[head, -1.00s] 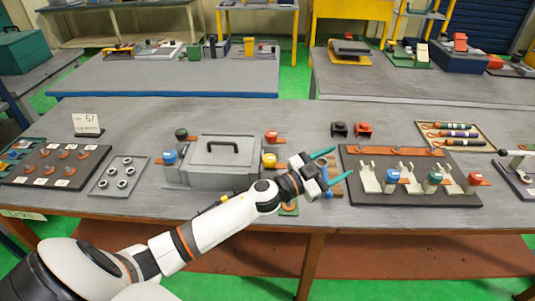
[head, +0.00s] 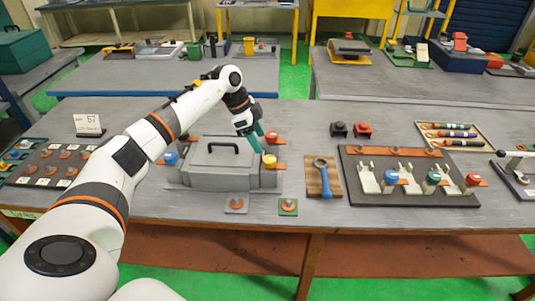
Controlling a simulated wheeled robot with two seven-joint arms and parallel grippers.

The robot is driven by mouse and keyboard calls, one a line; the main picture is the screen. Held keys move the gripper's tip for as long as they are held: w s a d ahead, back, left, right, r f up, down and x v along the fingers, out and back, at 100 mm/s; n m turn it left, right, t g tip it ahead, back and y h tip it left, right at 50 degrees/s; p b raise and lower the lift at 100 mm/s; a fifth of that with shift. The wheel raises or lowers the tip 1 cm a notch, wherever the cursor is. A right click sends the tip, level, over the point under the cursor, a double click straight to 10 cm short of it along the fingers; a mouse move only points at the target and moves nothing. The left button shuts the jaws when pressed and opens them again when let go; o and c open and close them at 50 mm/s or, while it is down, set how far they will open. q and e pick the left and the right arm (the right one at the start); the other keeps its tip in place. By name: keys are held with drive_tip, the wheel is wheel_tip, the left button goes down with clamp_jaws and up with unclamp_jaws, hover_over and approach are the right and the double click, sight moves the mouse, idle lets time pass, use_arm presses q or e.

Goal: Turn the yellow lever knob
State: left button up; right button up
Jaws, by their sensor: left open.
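The yellow lever knob (head: 269,161) sits at the right side of the grey box (head: 222,168) with a black handle on its lid. My left gripper (head: 257,146) points down just above and behind the yellow knob, its teal fingers close to it. It is open. I cannot tell whether the fingers touch the knob. A red knob (head: 272,136) is just behind it, and a blue knob (head: 170,157) is at the box's left side. My right gripper is not in view.
A wooden board with a blue wrench (head: 323,178) lies right of the box. A dark panel (head: 360,191) with coloured knobs is further right. Two small plates with orange pegs, one grey (head: 236,205) and one green (head: 288,207), lie in front of the box.

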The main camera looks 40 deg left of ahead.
sight(269, 159)
use_arm(q)
drive_tip(key=p+x, duration=0.1)
drive_tip(key=x, duration=0.7)
drive_tip(key=shift+r, duration=0.1)
drive_tip(key=shift+c, duration=0.4)
drive_tip(key=c, duration=0.9)
